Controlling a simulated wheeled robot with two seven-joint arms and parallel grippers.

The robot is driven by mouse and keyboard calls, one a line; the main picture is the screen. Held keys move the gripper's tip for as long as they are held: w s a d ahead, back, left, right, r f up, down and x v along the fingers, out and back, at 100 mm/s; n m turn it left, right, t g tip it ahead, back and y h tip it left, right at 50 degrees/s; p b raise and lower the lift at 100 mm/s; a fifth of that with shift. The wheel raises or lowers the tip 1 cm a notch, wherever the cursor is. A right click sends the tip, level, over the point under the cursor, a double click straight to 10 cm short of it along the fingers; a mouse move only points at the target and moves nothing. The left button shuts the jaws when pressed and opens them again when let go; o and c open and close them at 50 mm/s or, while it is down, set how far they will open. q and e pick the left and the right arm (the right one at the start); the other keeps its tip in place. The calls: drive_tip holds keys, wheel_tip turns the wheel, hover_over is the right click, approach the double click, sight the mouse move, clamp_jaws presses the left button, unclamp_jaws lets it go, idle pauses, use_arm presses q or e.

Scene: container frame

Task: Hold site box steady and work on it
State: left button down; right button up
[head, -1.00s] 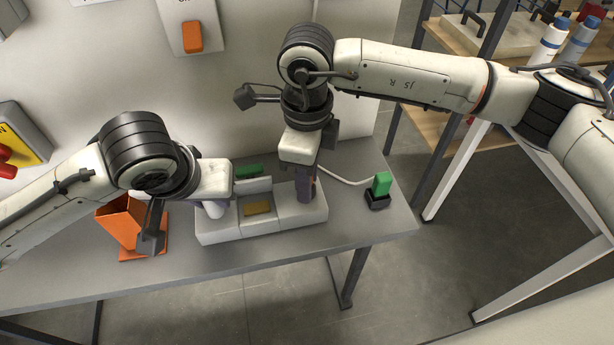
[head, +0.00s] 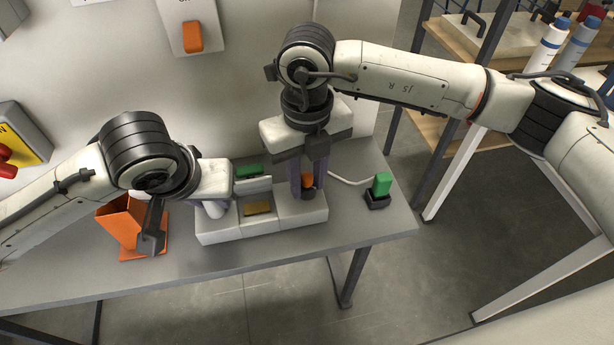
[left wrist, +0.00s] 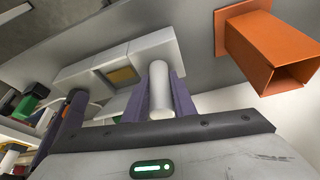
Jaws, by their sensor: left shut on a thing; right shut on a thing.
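The pale grey site box (head: 225,232) stands on the grey table, with a brown-yellow panel (head: 257,208) in its middle recess. It also shows in the left wrist view (left wrist: 85,80). My left gripper (left wrist: 158,82) is shut on a white upright handle (left wrist: 160,95) at the box's left end. In the head view, my left wrist hides most of that grip. My right gripper (head: 307,191) points down over the right part of the box, its fingers shut on an orange piece (head: 307,180). The lower end of that piece is partly hidden.
An orange open holder (head: 122,222) stands left of the box. A green block in a black base (head: 381,186) stands to the right, with a white cable by it. The wall rises close behind.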

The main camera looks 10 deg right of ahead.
drive_tip(key=shift+m, duration=0.7)
drive_tip(key=o, duration=1.1)
drive_tip(key=shift+c, duration=0.2)
wheel_tip(320, 180, up, 12)
use_arm(q)
drive_tip(key=c, duration=1.4)
unclamp_jaws()
